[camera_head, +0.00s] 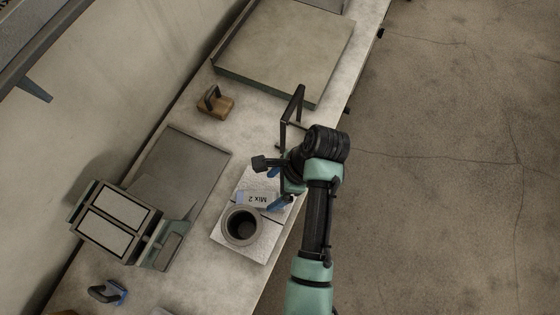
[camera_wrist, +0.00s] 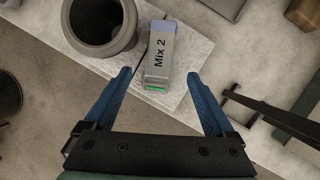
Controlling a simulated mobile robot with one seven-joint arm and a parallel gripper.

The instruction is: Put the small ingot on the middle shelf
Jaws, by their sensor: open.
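A small grey block labelled "Mix 2" (camera_head: 255,199), likely the small ingot, lies on a pale slab beside a dark round pot. In the wrist view the block (camera_wrist: 161,52) has a blue far end and a green mark at its near end. My gripper (camera_head: 277,188) is open, with its blue fingers pointing at the block. In the wrist view my gripper (camera_wrist: 159,75) has its fingertips on either side of the block's near end, with a gap at each side. I cannot tell their height above it. No middle shelf is clearly identifiable.
The dark pot (camera_head: 242,226) stands close to the block on the pale slab (camera_head: 246,250). A black frame (camera_head: 291,118) stands near my wrist. A wooden-based handled tool (camera_head: 214,103) and a large grey plate (camera_head: 285,50) lie further back. A dark shelf-like edge (camera_head: 38,38) shows at upper left.

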